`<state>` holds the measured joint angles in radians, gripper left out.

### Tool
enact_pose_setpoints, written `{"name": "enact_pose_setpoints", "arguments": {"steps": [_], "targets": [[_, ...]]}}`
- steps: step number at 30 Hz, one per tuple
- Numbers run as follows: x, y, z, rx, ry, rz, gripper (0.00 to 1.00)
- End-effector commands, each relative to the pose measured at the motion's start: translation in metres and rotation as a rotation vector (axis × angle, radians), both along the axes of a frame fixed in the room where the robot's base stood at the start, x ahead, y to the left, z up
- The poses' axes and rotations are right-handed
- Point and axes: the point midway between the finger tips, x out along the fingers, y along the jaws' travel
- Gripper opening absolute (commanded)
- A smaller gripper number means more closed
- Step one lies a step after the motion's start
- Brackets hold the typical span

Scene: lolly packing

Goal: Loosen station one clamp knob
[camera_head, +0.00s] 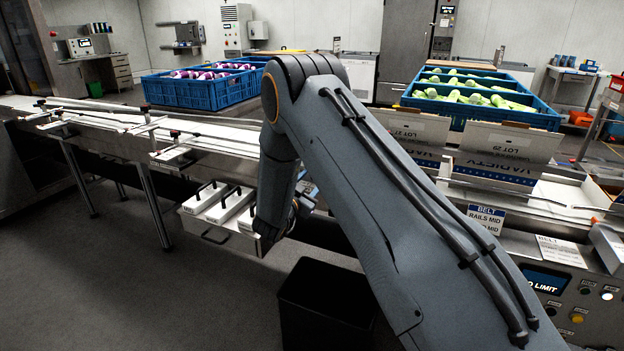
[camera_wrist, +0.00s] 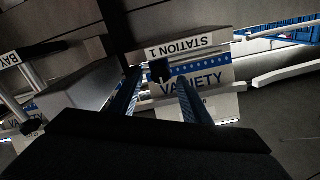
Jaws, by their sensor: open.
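In the wrist view a dark knob (camera_wrist: 160,70) shows just below an upside-down "STATION 1" label (camera_wrist: 195,43), in front of a blue-and-white "VARIETY" panel (camera_wrist: 205,82). My gripper (camera_wrist: 158,79) is open, with one finger on each side of the knob in the picture. No contact between fingers and knob is visible, and I cannot tell how deep the knob sits between them. The gripper's dark body hides the lower part of this view. In the head view my own arm hides the knob and most of the gripper.
The conveyor belt (camera_head: 215,137) runs across the head view with white guide rails. Blue crates (camera_head: 205,97) stand behind it, and another blue crate (camera_head: 470,112) is at right. A dark bin (camera_head: 325,290) stands on the floor below. A control panel (camera_head: 575,300) is at lower right.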

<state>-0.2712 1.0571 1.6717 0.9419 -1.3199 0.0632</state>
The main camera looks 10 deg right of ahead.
Motion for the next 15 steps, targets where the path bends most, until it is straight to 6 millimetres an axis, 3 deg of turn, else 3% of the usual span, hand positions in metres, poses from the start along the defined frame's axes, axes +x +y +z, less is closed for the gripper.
{"name": "enact_pose_setpoints", "arguments": {"steps": [12, 15], "targets": [[0.0089, -0.0066, -0.0007, 0.0, 0.002, 0.001, 0.43], [0.0089, -0.0065, -0.0005, 0.0, 0.002, 0.001, 0.28]]}}
